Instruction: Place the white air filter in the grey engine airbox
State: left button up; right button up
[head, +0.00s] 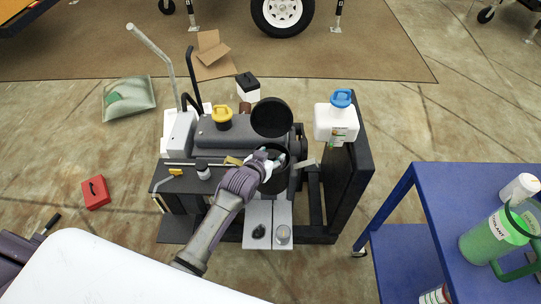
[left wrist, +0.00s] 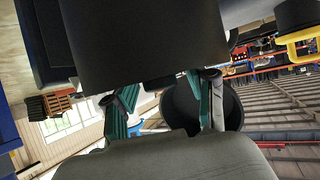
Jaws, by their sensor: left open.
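The airbox (head: 270,186) is a dark, round, open-topped can at the front of the grey engine in the head view. Its round black lid (head: 271,118) stands open behind it. My left gripper (head: 270,160) is over the airbox mouth with its fingers spread. In the left wrist view the teal-padded fingers (left wrist: 167,112) are wide apart, and a dark round opening (left wrist: 228,108) shows behind one finger. I cannot clearly make out the white air filter; small pale patches at the airbox mouth are too mixed with the fingers to tell. My right gripper is not in view.
A pale tray (head: 258,212) in front of the airbox holds a dark lump and a small clear cup. A white jug with a blue cap (head: 336,122) stands at the right. A blue cart (head: 456,190) carries bottles. A yellow cap (head: 221,115) tops the engine.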

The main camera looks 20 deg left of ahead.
pick_arm(q)
jog(key=shift+r, duration=0.15)
jog(key=p+v, duration=0.2)
jog(key=v, duration=1)
jog(key=s+a+f+g, duration=0.1)
jog(key=s+f+g, duration=0.2)
jog(key=s+f, duration=0.75)
jog(key=s+f+g, duration=0.3)
jog(key=f, duration=1.5)
jog(key=s+a+f+g, duration=0.1)
jog(key=s+f, duration=0.4)
jog(key=s, duration=0.4)
jog(key=s+a+f+g, duration=0.1)
jog(key=s+f+g, duration=0.1)
jog(key=s+f, duration=0.3)
jog(key=s+a+f+m+g+y, duration=0.1)
jog(key=s+f, duration=0.4)
jog(key=s, duration=0.8)
jog(key=shift+a+f+g, duration=0.2)
jog(key=shift+a+g, duration=0.4)
jog(key=shift+a, duration=0.05)
